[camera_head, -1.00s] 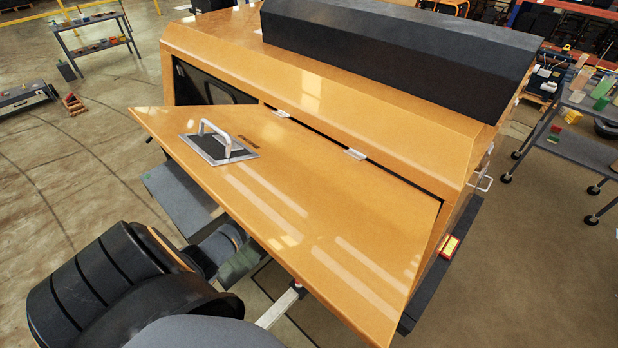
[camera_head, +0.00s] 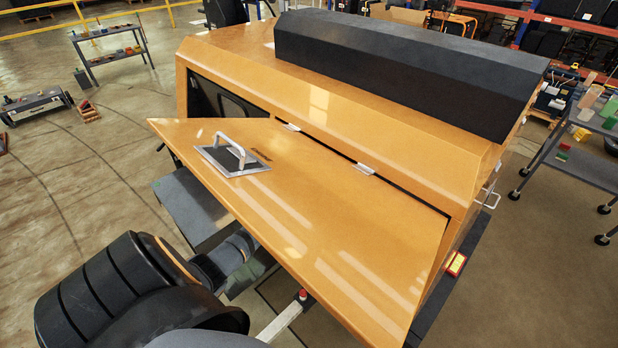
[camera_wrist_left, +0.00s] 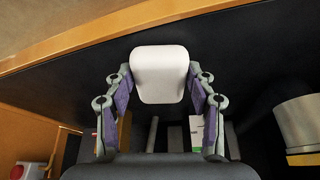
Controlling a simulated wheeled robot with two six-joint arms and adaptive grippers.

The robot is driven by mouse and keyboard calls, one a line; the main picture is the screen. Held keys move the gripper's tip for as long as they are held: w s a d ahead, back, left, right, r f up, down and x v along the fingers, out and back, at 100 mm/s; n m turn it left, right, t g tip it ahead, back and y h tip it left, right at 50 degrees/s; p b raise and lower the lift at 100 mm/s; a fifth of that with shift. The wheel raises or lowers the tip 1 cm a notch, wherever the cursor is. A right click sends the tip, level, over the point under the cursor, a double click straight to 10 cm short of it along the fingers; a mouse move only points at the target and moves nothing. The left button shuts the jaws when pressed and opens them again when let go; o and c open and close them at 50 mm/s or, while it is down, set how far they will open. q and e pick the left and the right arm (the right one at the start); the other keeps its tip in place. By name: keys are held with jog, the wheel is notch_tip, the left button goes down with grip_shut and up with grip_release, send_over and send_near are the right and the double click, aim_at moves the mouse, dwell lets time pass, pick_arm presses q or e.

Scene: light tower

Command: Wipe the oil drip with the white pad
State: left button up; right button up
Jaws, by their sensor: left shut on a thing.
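In the left wrist view my left gripper (camera_wrist_left: 160,88) is shut on the white pad (camera_wrist_left: 160,72), a rounded pale block held between its two fingertips. A dark panel lies behind the pad; I cannot tell whether the pad touches it. In the head view my left arm comes in at the lower left, and its gripper and the pad are hidden below the raised orange panel (camera_head: 330,235). No oil drip can be made out in either view. My right gripper is in neither view.
The orange panel has a latch handle (camera_head: 233,157) and stands open on the orange tower housing (camera_head: 320,90). A dark grey box (camera_head: 400,65) sits on top. A red-topped part (camera_wrist_left: 25,171) and a pale cylinder (camera_wrist_left: 302,122) show in the wrist view. Carts (camera_head: 580,155) stand at right.

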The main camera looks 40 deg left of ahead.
pick_arm(q)
jog(key=shift+w+f, duration=0.15)
jog(key=shift+w, duration=0.5)
jog(key=w+b, duration=0.2)
jog(key=shift+w+d, duration=0.1)
jog(key=shift+w, duration=0.5)
jog(key=shift+w+d+r, duration=0.1)
jog(key=shift+w+r, duration=0.1)
jog(key=shift+w+f+b, duration=0.2)
jog(key=shift+w+b, duration=0.2)
jog(key=shift+b, duration=0.2)
jog(key=shift+w+f+b, duration=0.1)
jog(key=shift+w+b, duration=0.75)
jog(key=shift+w, duration=0.05)
jog(key=shift+w+d, duration=0.15)
jog(key=shift+w, duration=0.25)
jog(key=shift+r, duration=0.2)
jog(key=shift+r, duration=0.1)
